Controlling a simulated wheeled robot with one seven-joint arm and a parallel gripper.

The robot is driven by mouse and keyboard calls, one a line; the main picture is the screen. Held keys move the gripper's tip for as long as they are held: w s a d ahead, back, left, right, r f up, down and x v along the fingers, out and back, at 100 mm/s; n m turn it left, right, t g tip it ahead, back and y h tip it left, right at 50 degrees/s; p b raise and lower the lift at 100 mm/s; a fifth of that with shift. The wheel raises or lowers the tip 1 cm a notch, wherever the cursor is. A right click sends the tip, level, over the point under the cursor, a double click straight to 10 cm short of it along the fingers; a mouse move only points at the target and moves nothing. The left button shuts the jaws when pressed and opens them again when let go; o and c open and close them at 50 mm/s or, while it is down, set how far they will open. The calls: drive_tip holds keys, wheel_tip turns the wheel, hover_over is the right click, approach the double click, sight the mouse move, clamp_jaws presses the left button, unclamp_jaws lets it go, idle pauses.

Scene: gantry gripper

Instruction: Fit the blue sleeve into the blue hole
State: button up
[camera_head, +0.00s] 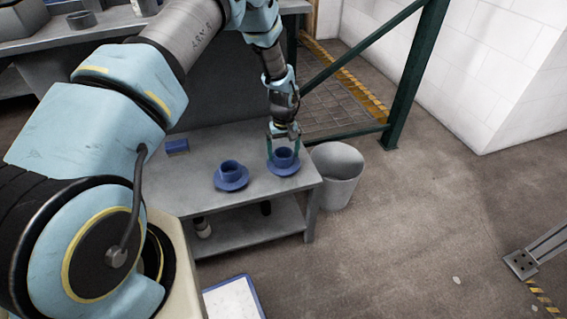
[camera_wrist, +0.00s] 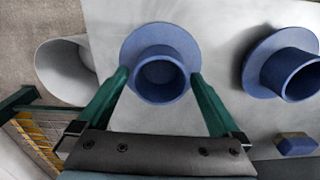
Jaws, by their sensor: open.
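Two similar blue flanged pieces, each a round collar on a wide disc, stand on the grey table. The right one (camera_head: 284,164) is below my gripper (camera_head: 283,142); it also shows in the wrist view (camera_wrist: 160,52). The left one (camera_head: 231,177) stands apart from it and shows at the right of the wrist view (camera_wrist: 262,70). I cannot tell which piece is the sleeve and which bears the hole. My gripper is open, its green fingers (camera_wrist: 158,76) on either side of the right piece's collar. Whether they touch it is not clear.
A small blue block (camera_head: 177,146) lies at the table's back left. A grey bin (camera_head: 338,178) stands by the table's right end. A green frame post (camera_head: 412,75) rises behind. The grey table (camera_head: 200,203) is bare at its front left.

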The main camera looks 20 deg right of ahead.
drive_tip(key=shift+f, duration=0.4)
drive_tip(key=c, duration=1.5)
